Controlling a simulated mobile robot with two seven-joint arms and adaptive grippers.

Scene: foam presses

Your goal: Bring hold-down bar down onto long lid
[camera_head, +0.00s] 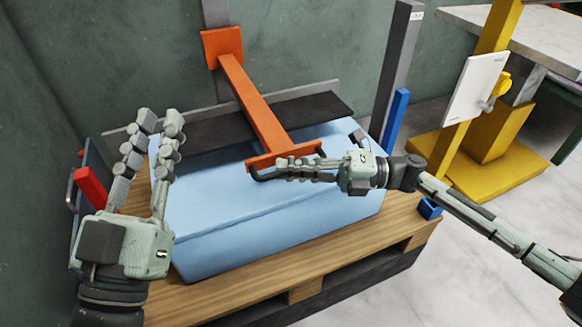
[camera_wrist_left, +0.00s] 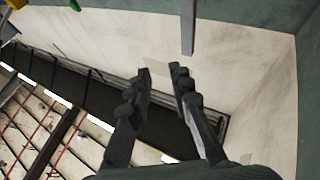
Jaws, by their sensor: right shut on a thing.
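The orange hold-down bar (camera_head: 254,104) slopes from a bracket on a grey post at the back down toward me. Its front crosspiece has a dark handle. My right gripper (camera_head: 284,168) is shut on that handle, above the pale blue foam (camera_head: 240,215). A long dark board (camera_head: 322,106), which looks like the long lid, lies crosswise under the bar at the back of the foam. I cannot tell whether bar and board touch. My left gripper (camera_head: 160,122) is open and empty, over the foam's left side. Its spread fingers also show in the left wrist view (camera_wrist_left: 160,82).
The foam rests on a wooden pallet (camera_head: 408,222). A red block (camera_head: 90,188) stands left of my left gripper. A grey post with a blue upright (camera_head: 396,118) stands at the right. A yellow stand with a white panel (camera_head: 476,86) is further right.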

